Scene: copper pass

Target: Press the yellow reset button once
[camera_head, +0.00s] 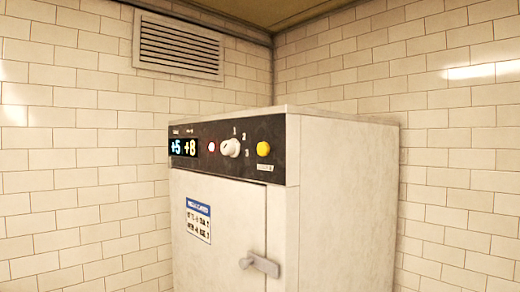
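The yellow reset button (263,148) is a round knob at the right end of the black control panel (215,128). The panel runs along the top front of a tall off-white cabinet (335,205). A small label sits under the button. Left of the button is a white rotary knob (231,148) with the marks 1, 2 and 3 around it. A small lit red light (211,146) and a display (184,147) reading +5 and +8 are further left. Neither gripper is in view, and nothing covers the button.
The cabinet door (215,235) appears closed, with a grey lever handle (260,265) sticking out at its lower right and a notice (198,220) on it. White tiled walls (80,150) stand behind, with a vent (178,47) high up. The space before the panel looks clear.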

